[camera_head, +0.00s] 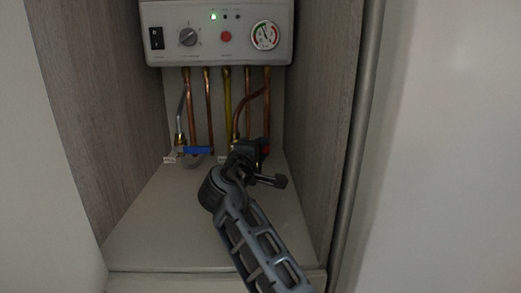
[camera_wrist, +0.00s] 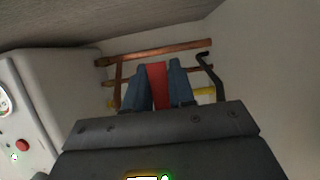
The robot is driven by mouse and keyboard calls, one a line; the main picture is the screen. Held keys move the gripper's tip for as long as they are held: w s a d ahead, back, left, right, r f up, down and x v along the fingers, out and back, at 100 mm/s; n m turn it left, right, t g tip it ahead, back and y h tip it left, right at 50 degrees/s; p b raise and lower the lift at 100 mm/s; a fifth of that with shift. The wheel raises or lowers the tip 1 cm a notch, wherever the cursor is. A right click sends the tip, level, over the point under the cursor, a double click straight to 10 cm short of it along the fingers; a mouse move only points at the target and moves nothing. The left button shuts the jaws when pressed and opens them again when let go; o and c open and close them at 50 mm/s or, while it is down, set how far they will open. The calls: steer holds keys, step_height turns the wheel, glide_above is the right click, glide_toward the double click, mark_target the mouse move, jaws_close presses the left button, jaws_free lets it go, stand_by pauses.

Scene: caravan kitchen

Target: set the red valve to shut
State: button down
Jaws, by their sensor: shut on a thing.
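The red valve handle (camera_wrist: 158,85) shows in the wrist view between the two fingers of my gripper (camera_wrist: 160,82), which is shut on it. In the head view only a small bit of the red valve (camera_head: 266,150) shows at the right end of my gripper (camera_head: 258,150); the rest is hidden behind the gripper. I cannot tell the handle's exact angle from these views. The valve sits low among the pipes, under the boiler.
A white boiler (camera_head: 205,52) with a dial and gauge hangs above the pipes. A blue valve (camera_head: 198,150) is to the left of my gripper. Copper pipes (camera_head: 192,100) and a yellow pipe (camera_head: 227,100) run down behind. Wooden side walls (camera_head: 318,100) narrow the cupboard.

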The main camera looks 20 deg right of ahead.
steer(key=shift+f, duration=0.2)
steer(key=c, duration=1)
jaws_free()
steer(key=shift+r, duration=0.1)
steer(key=shift+c, duration=0.2)
steer(key=v, duration=0.7)
steer(key=shift+s+a, duration=0.25)
steer(key=shift+s, duration=0.05)
